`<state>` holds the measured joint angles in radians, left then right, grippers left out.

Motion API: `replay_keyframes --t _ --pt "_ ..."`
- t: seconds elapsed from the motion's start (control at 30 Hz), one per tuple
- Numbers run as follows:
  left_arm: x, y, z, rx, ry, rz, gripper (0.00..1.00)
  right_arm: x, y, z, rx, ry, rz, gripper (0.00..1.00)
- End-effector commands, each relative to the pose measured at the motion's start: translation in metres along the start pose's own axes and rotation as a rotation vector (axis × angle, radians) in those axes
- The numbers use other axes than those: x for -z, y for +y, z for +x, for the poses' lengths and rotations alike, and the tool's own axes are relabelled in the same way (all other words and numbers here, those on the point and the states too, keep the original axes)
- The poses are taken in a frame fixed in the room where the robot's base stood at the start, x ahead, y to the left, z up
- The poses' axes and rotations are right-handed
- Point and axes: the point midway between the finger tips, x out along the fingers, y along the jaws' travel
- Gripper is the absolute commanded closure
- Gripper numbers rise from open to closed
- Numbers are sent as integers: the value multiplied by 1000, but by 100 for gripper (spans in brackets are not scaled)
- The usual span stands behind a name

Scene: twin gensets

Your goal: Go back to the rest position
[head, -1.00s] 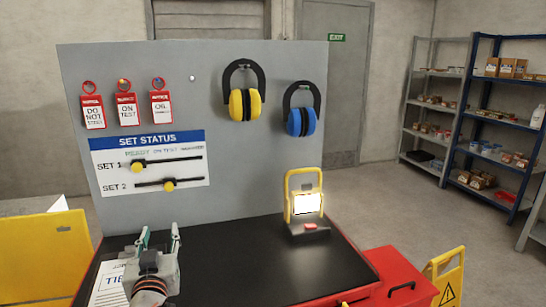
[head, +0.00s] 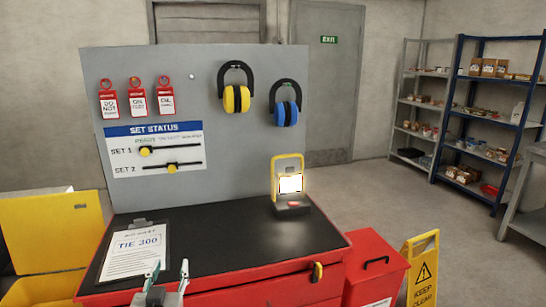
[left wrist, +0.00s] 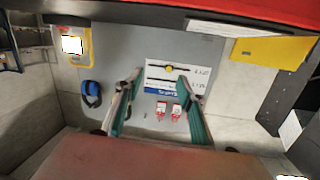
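My left gripper (head: 168,271) is at the bottom of the head view, in front of the black-topped red cabinet's front edge. Its two green-tipped fingers are apart with nothing between them. In the left wrist view the same gripper (left wrist: 157,100) shows its fingers spread, with the board behind them upside down. My right gripper is in neither view.
The black worktop (head: 220,238) bears a clipboard (head: 136,250) and a lit yellow lamp (head: 289,185). Behind stands a grey board (head: 210,150) with tags, sliders and ear defenders. A red box (head: 375,275) and yellow floor sign (head: 424,270) stand right; floor beyond is open.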

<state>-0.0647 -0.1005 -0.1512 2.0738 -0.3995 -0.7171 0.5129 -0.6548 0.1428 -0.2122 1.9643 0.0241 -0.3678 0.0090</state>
Motion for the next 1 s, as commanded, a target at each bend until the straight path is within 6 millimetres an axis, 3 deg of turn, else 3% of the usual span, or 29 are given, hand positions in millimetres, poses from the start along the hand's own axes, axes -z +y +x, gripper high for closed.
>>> replay_keyframes --t 0.03,0.17,0.27,0.4,0.5,0.7,1.0 --pt "-27 5 -8 -30 -34 24 61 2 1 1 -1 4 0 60" --pt "-96 20 -36 -120 -119 82 61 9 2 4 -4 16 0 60" --pt "-154 30 -69 -200 -192 121 61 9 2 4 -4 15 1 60" --pt "-229 38 -126 -305 -291 162 61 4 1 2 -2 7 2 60" --pt "-270 40 -166 -366 -348 179 61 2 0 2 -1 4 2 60" --pt "-312 40 -217 -432 -413 192 61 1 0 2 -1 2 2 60" --pt "-318 40 -226 -443 -423 191 61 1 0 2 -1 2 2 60"
